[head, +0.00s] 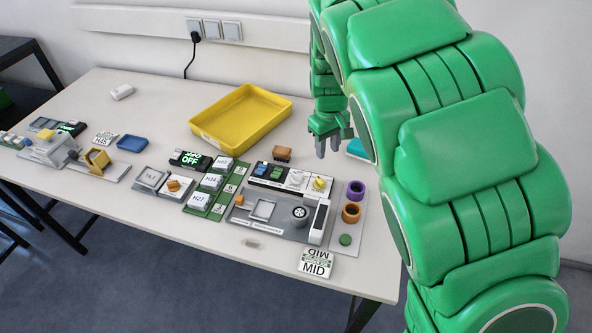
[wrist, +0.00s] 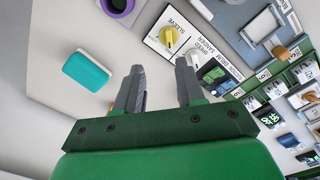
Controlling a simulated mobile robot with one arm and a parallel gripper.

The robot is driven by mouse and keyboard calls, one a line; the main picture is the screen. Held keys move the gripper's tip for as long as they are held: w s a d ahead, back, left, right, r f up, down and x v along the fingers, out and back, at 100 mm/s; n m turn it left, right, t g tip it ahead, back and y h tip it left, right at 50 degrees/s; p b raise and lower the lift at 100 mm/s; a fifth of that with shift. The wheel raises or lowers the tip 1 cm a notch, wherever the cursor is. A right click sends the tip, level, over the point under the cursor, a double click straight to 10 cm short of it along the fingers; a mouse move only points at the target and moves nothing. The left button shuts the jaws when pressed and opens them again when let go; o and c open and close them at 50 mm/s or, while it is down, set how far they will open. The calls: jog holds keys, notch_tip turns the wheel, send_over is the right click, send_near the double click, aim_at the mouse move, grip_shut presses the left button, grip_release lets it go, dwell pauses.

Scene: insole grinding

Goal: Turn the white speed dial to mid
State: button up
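The white speed dial (head: 296,178) sits on the dark-and-white control strip of the grey machine panel, left of the yellow dial (head: 319,183). In the wrist view the white dial (wrist: 194,54) shows beside the "SPEED" label, beyond my right finger and partly hidden by it. The yellow dial (wrist: 168,37) shows near the "SLEEVE" label. I cannot read the white dial's setting. My gripper (head: 328,147) hangs above the table behind the panel. In the wrist view its two fingers (wrist: 160,88) are apart with nothing between them. A card reading "MID" (head: 316,264) lies at the table's front edge.
A yellow tray (head: 240,118) stands behind the panel. Purple and orange rings (head: 355,190) stand right of the dials. A small brown block (head: 282,153) lies behind the strip. A teal-and-white block (wrist: 87,70) lies near my gripper. Green-based buttons (head: 208,190) are left of the panel.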

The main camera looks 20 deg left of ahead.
aim_at(296, 173)
jog(key=a+f, duration=0.1)
jog(key=a, duration=0.2)
jog(key=a+f+n, duration=0.1)
jog(key=a+f, duration=0.1)
jog(key=a+f+n, duration=0.1)
jog(key=a, duration=0.2)
jog(key=shift+s+a+f, duration=0.15)
jog(key=shift+a+f, duration=0.05)
jog(key=shift+a, duration=0.1)
jog(key=shift+f, duration=3.9)
jog(key=shift+c, duration=0.4)
grip_shut()
